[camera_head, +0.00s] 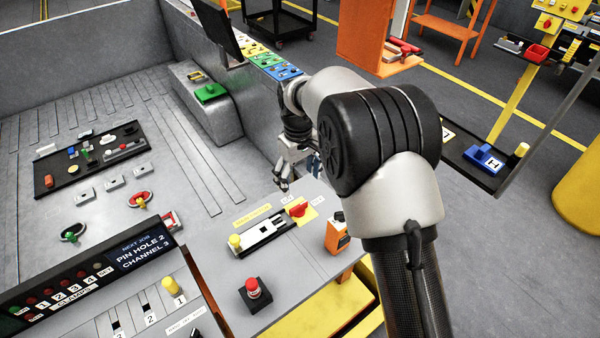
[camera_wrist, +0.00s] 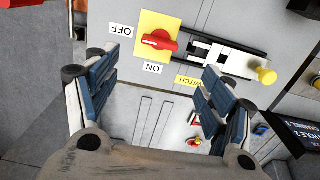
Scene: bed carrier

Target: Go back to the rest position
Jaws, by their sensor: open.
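My gripper (camera_head: 284,178) hangs above the grey console, close to the red rotary switch (camera_head: 298,210) on its yellow plate. In the wrist view my gripper (camera_wrist: 155,95) has its two blue-padded fingers wide apart with nothing between them. The red switch (camera_wrist: 159,40) shows just beyond the fingertips, apart from them, with ON and OFF labels beside it. Its knob lies closer to the ON label's side than I can judge exactly. My arm covers part of the console's right side in the head view.
A slide switch with a yellow knob (camera_head: 235,241) lies left of the red switch. A red emergency button (camera_head: 253,288) and an orange device (camera_head: 337,233) stand on the console. A dark tray (camera_head: 90,158) sits on the bed at left. A monitor (camera_head: 218,28) stands behind.

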